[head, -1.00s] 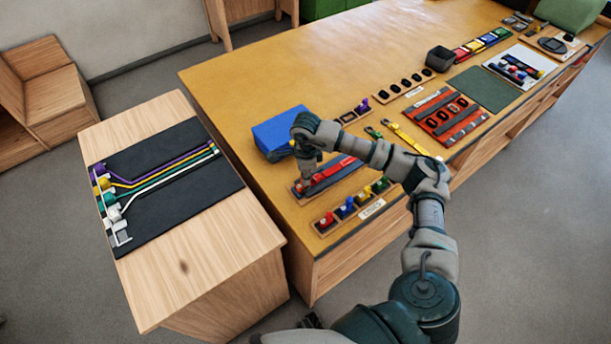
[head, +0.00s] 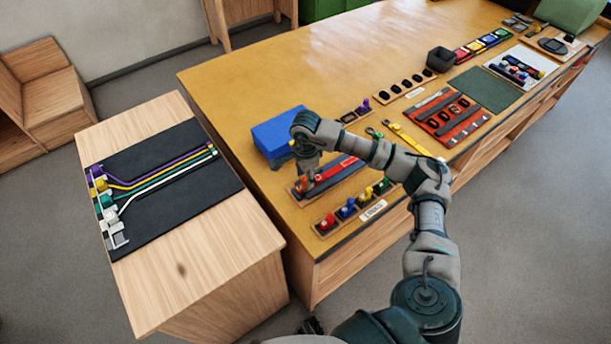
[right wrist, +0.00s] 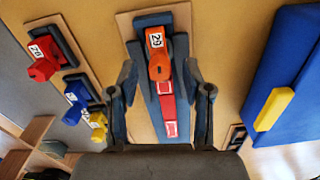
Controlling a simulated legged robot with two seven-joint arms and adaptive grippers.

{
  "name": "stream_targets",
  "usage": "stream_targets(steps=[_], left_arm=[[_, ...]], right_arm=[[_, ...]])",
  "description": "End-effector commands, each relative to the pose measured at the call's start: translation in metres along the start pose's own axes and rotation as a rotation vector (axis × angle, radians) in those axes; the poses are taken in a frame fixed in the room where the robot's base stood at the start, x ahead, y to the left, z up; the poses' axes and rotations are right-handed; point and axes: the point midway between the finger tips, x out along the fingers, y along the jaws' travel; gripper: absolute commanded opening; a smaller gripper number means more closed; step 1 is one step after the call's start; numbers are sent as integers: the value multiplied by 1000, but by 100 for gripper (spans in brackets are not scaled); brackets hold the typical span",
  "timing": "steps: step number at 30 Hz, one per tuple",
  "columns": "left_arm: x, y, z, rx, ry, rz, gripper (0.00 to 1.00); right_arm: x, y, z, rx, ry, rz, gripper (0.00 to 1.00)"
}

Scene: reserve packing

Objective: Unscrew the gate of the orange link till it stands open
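The orange link (right wrist: 159,67) lies in a dark slotted holder (right wrist: 153,20) on a wooden board, at the end of a red strap (right wrist: 168,110). It carries a white label that seems to read 29. In the head view the orange link (head: 301,185) shows small under my right gripper (head: 307,172). In the right wrist view my right gripper (right wrist: 160,84) is open, one finger on each side of the link, with gaps between. I cannot make out whether the gate is open. My left gripper is not in view.
A blue block (head: 278,132) with a yellow tab stands close behind the gripper. Red, blue and yellow pieces in holders (head: 347,208) line the near table edge. A side table (head: 215,245) with coloured cords on a black mat stands at left.

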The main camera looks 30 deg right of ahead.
Motion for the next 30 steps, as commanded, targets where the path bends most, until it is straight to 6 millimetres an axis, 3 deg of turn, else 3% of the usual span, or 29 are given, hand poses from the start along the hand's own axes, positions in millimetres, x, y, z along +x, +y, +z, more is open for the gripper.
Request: stream_targets(steps=[5, 8, 21, 30], left_arm=[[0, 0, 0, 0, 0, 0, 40], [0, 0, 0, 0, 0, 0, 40], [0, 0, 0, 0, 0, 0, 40], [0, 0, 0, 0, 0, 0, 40]], right_arm=[[-4, 0, 0, 1, 0, -1, 50], [-17, -1, 0, 1, -1, -2, 50], [-105, -2, 0, 0, -2, -1, 50], [-119, -1, -1, 0, -1, 1, 50]])
